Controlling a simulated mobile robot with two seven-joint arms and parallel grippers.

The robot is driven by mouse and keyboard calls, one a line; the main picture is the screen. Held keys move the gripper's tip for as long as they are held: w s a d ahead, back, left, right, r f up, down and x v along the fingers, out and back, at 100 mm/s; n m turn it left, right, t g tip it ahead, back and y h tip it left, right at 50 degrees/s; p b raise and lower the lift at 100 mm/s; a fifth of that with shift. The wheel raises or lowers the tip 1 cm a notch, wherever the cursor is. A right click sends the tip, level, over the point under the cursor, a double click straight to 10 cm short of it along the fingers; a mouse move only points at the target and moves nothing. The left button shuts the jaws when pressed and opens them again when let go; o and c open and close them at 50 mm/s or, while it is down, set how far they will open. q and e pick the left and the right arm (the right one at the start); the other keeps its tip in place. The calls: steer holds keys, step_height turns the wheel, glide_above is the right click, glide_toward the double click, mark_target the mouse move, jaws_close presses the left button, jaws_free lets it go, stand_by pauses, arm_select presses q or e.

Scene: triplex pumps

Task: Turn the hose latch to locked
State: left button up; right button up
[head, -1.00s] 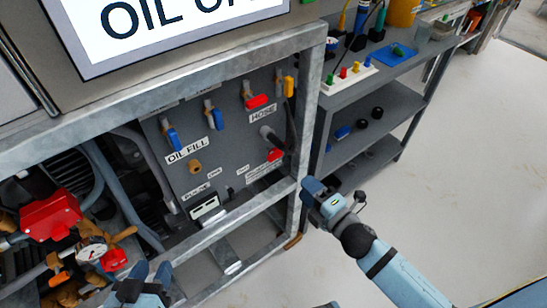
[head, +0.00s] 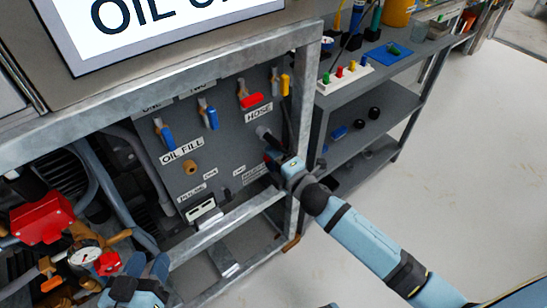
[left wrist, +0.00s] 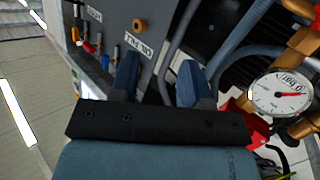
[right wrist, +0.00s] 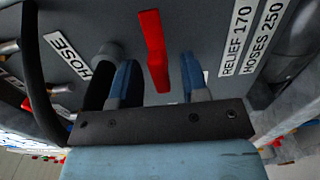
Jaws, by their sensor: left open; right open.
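The hose latch is a red lever (right wrist: 153,50) on the grey panel (right wrist: 205,25) in the right wrist view, beside the black hose coupling (right wrist: 103,62). It stands nearly upright in that picture, slightly tilted. My right gripper (right wrist: 159,75) is open, with one blue finger on each side of the lever; I cannot tell whether either finger touches it. In the head view my right gripper (head: 276,160) is at the panel's lower right and mostly hides the latch. My left gripper (head: 142,268) is open and empty at the lower left, in front of the machinery.
A metal frame (head: 297,125) borders the panel close to my right gripper. Blue-handled valves (head: 210,115) and another red handle (head: 251,101) sit higher on the panel. A gauge (left wrist: 279,95) and pipes are near my left gripper. Grey shelves (head: 365,135) stand to the right.

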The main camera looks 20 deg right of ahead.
jaws_close()
